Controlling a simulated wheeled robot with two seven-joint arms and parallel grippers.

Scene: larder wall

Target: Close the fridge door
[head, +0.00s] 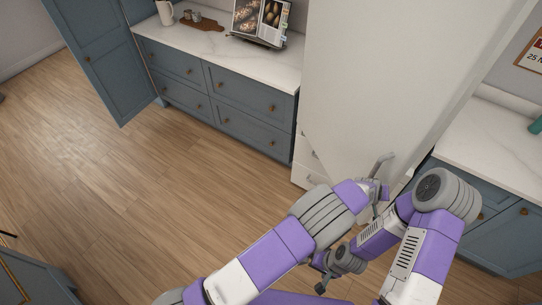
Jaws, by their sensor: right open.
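The white fridge door (385,75) fills the upper right of the head view. It appears to stand ajar, its lower edge slanting out in front of white drawer fronts (308,178). A grey handle (380,163) shows low on the door. My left gripper (379,191) is at the door's lower part, just below the handle. Its fingers are small and partly hidden, so I cannot tell whether it touches the handle. My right gripper (322,280) is open and empty, lower down over the floor and apart from the door. The fridge's inside is hidden.
Blue drawers with a white worktop (222,52) stand left of the fridge, bearing a jug (165,12) and an open book (258,20). A blue door (100,60) stands open at the far left. Another worktop (495,140) is at right. Wooden floor is clear at left.

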